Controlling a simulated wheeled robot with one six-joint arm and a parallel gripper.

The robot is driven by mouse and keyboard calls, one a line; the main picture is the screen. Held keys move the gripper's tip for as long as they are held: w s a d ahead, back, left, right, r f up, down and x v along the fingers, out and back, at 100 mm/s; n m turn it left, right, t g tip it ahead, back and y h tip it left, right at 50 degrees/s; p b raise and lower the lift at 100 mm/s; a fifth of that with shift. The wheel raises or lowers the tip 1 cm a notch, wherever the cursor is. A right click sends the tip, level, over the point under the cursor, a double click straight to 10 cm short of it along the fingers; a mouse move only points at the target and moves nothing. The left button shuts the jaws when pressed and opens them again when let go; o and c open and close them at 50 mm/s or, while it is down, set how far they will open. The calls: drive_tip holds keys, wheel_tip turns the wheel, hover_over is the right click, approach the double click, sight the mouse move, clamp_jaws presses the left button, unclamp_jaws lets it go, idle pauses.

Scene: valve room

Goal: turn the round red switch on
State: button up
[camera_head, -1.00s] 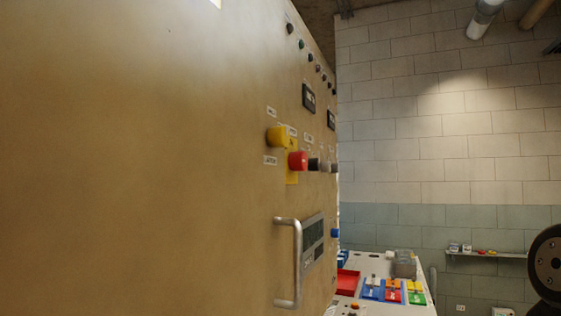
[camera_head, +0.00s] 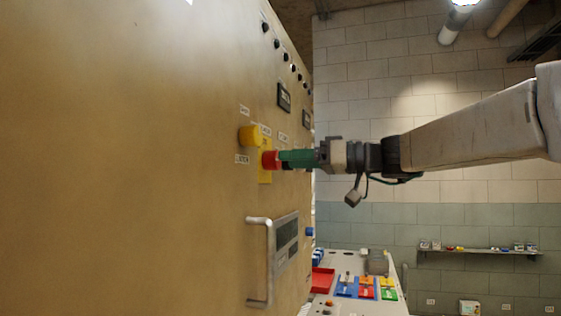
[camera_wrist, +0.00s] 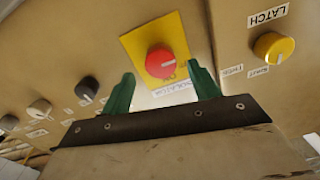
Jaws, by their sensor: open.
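The round red switch (camera_wrist: 160,63) sits on a yellow plate (camera_wrist: 172,36) on the tan cabinet panel. It has a light pointer mark on its face. It also shows in the head view (camera_head: 268,160), partly hidden by my gripper. My gripper (camera_wrist: 160,78) is open, its two green fingers spread on either side of the switch in the wrist view. In the head view my gripper (camera_head: 284,159) comes level from the right, with its fingertips at or very close to the switch. I cannot tell whether they touch it.
A yellow knob (camera_wrist: 273,48) labelled LATCH is beside the switch. Black (camera_wrist: 87,88) and grey (camera_wrist: 40,108) knobs are on the other side. A metal handle (camera_head: 259,262) sticks out below. A bench (camera_head: 384,307) with coloured trays stands behind.

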sight(272, 160)
drive_tip(key=x, duration=0.3)
drive_tip(key=shift+w+a, duration=0.1)
drive_tip(key=shift+a, duration=0.25)
drive_tip(key=c, duration=1)
drive_tip(key=shift+o, duration=0.2)
